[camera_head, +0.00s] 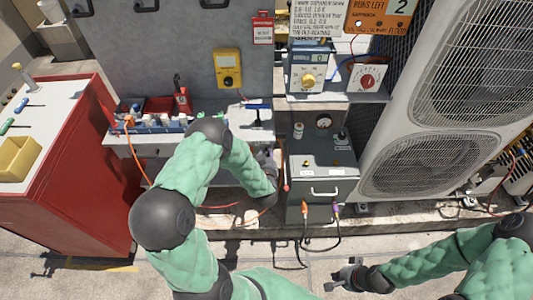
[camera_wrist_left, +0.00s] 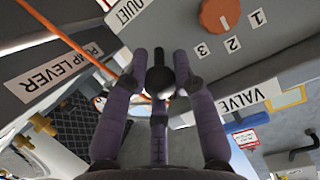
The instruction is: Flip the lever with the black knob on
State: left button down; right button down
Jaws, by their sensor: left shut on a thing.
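In the left wrist view, the black knob (camera_wrist_left: 158,83) is a shiny dark ball between the purple fingers of my left gripper (camera_wrist_left: 160,72). The fingers are closed around it. The lever's shaft is mostly hidden, and I cannot tell its on or off position. A "PUMP LEVER" label (camera_wrist_left: 55,72) is on the grey panel to the left. In the head view, my left gripper (camera_head: 266,160) is at the left side of the grey cabinet (camera_head: 322,180), partly hidden by my arm. My right gripper (camera_head: 348,277) is low at the right, apart from the cabinet; its fingers are too small to judge.
A red cabinet (camera_head: 85,180) stands left, a large condenser (camera_head: 450,100) right. Cables hang at the grey cabinet's front. The paved floor in front has room.

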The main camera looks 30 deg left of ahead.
pick_arm(q)
jog(key=c, duration=1)
grip_release()
jog(key=v, duration=1.2)
jog(key=shift+f, duration=0.1)
